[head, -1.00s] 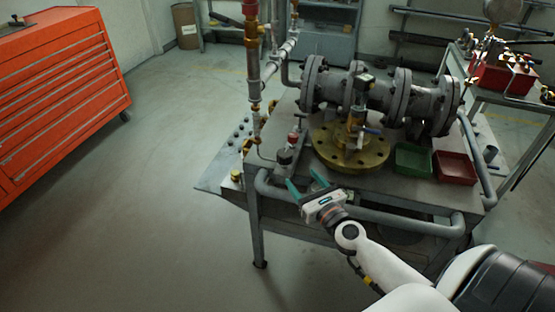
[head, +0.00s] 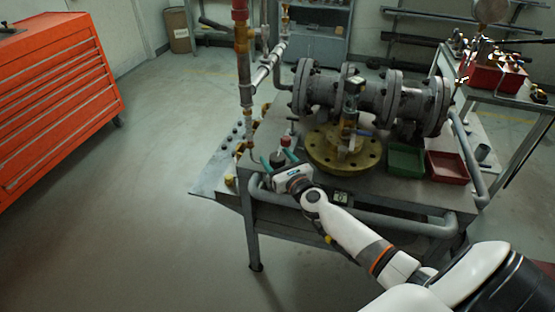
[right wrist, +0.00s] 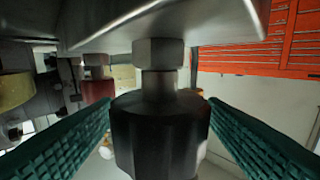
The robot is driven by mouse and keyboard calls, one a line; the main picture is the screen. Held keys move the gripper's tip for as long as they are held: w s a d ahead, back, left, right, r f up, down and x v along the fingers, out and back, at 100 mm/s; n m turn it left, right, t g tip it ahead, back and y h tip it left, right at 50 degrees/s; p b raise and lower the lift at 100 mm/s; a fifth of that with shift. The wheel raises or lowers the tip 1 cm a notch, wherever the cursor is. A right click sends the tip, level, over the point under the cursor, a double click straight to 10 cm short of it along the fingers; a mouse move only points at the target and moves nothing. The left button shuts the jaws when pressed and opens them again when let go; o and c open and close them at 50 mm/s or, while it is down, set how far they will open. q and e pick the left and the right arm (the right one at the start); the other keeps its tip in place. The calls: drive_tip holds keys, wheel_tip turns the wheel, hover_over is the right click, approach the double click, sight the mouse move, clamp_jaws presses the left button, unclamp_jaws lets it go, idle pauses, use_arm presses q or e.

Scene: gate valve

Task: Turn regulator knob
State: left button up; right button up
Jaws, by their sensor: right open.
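The regulator knob (right wrist: 160,135) is a dark, ribbed cylinder on a metal stem with a hex nut, large in the middle of the right wrist view. In the head view it is a small dark shape (head: 278,159) at the near left corner of the bench, partly hidden by my gripper. My right gripper (head: 279,161) is open at it. My left gripper is not in view.
The steel bench (head: 300,207) carries a grey flanged pipe (head: 370,95), a brass flange (head: 342,160), a green tray (head: 406,158) and a red tray (head: 448,166). A vertical pipe (head: 246,85) rises just left of the knob. An orange tool chest (head: 60,100) stands left; the floor between is clear.

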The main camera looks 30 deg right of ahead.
drive_tip(key=c, duration=1)
drive_tip(key=shift+r+m+g+h+p, duration=0.1)
drive_tip(key=shift+m+g+h+p, duration=0.2)
drive_tip(key=shift+m+h+p, duration=1.1)
drive_tip(key=m+h, duration=0.1)
drive_tip(key=h, duration=0.2)
drive_tip(key=shift+a+g, duration=0.1)
drive_tip(key=shift+g, duration=0.3)
drive_tip(key=shift+f+m+g+h+b, duration=0.3)
drive_tip(key=shift+m+g+h+b, duration=0.35)
drive_tip(key=shift+m+h, duration=0.35)
drive_tip(key=shift+m+g+h+b, duration=0.6)
drive_tip(key=shift+h+b, duration=0.15)
drive_tip(key=shift+h, duration=0.25)
drive_tip(key=shift+m+g+h+b, duration=0.75)
drive_tip(key=shift+m+h+b, duration=0.05)
drive_tip(key=shift+h+b, duration=0.2)
drive_tip(key=shift+r+m+g+h+b, duration=0.15)
drive_tip(key=shift+m+g+h+b, duration=0.25)
drive_tip(key=shift+g+h+b, duration=0.15)
